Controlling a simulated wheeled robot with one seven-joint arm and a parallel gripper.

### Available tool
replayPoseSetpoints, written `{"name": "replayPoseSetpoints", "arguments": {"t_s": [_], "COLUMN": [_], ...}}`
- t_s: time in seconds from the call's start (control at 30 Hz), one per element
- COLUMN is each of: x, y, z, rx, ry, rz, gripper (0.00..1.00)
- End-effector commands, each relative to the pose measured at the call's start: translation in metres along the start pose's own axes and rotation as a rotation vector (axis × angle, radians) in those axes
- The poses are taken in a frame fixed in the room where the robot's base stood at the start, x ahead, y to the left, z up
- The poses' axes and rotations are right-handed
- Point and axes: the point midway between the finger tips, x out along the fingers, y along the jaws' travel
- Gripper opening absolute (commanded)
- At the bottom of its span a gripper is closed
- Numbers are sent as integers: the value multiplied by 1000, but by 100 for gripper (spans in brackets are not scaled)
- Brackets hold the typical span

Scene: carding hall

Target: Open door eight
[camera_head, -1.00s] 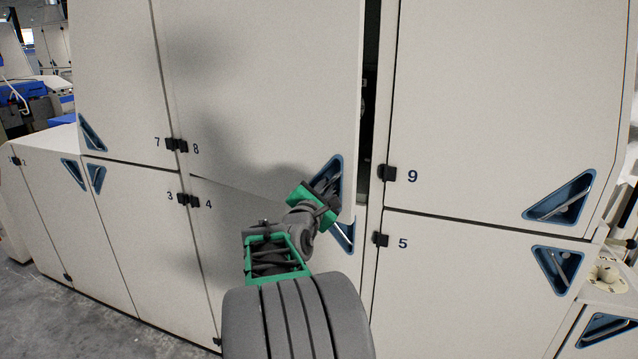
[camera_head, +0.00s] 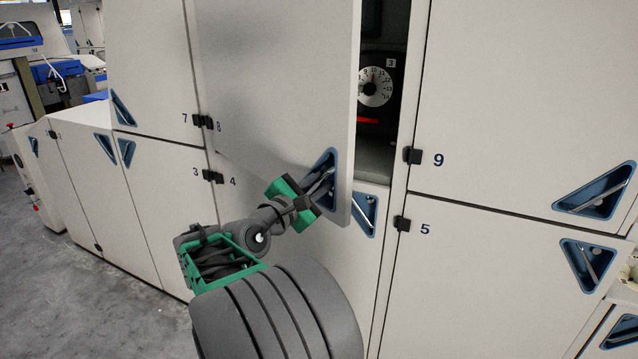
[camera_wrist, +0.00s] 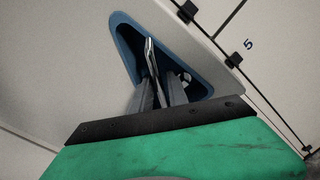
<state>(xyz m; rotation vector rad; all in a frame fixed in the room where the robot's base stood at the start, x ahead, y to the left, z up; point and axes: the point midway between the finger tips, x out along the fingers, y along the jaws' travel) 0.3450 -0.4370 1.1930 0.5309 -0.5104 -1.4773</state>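Door eight (camera_head: 275,80) is a pale panel, hinged on its left by the number 8. It stands ajar, its right edge swung out toward me. Its blue triangular handle recess (camera_head: 329,178) is at the lower right corner, with a metal bar (camera_wrist: 151,62) across it. My gripper (camera_head: 322,184) reaches into this recess. In the wrist view its two grey fingers (camera_wrist: 160,92) sit on either side of the bar and appear closed on it. The fingertips are partly hidden inside the recess.
Behind the door an opening shows a dial (camera_head: 374,87) and a dark interior. Door nine (camera_head: 520,90) is closed at the right. Door four's handle recess (camera_head: 365,214) is just below door eight, and door five (camera_head: 480,270) is closed. Grey floor (camera_head: 90,290) is free at the left.

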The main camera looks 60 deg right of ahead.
Motion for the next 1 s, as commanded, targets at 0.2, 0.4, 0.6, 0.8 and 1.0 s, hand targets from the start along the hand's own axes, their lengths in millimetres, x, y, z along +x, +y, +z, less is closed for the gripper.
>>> {"name": "replayPoseSetpoints", "arguments": {"t_s": [0.2,0.4,0.6,0.8,1.0], "x": [-5,-43,-75,-79,-80], "y": [1,2,1,0,-1], "z": [0,-2,-1,0,-8], "rx": [1,1,1,2,49], "ry": [0,4,2,0,39], "rz": [3,8,4,1,-6], "gripper": [20,20,20,20,10]}}
